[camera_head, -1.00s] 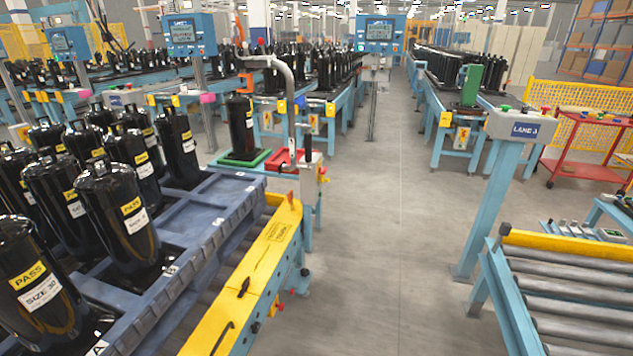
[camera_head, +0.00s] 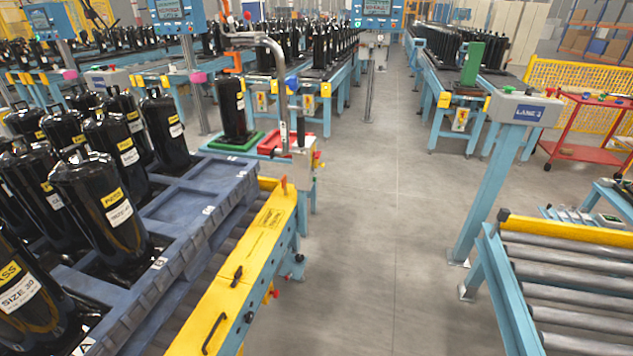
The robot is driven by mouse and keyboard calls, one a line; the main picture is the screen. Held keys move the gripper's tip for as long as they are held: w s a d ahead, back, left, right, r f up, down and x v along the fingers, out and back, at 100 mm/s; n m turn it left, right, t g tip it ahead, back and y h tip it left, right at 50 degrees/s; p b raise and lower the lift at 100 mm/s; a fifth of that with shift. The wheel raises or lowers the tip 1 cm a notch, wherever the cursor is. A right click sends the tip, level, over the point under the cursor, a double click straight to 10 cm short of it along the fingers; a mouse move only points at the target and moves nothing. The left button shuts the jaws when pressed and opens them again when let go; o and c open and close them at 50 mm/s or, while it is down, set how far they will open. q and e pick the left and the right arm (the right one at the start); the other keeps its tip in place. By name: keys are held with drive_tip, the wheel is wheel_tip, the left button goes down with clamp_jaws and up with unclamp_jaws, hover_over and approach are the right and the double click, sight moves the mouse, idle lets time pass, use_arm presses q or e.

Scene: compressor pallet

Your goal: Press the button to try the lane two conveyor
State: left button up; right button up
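A grey control box (camera_head: 516,108) stands on a light-blue post (camera_head: 487,185) at right of centre. Its blue label appears to read LANE 2, though the last character is small. Small buttons sit on its top, one of them green (camera_head: 508,89); the others are too small to tell apart clearly. A roller conveyor (camera_head: 570,275) with a yellow end rail lies to the right, in front of the post. Neither of my grippers is in view.
A blue-grey pallet (camera_head: 190,222) of black compressors stands at left, beside a yellow rail (camera_head: 235,270) with a black handle. The grey floor aisle (camera_head: 385,230) is clear. A red cart (camera_head: 590,153) stands at far right.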

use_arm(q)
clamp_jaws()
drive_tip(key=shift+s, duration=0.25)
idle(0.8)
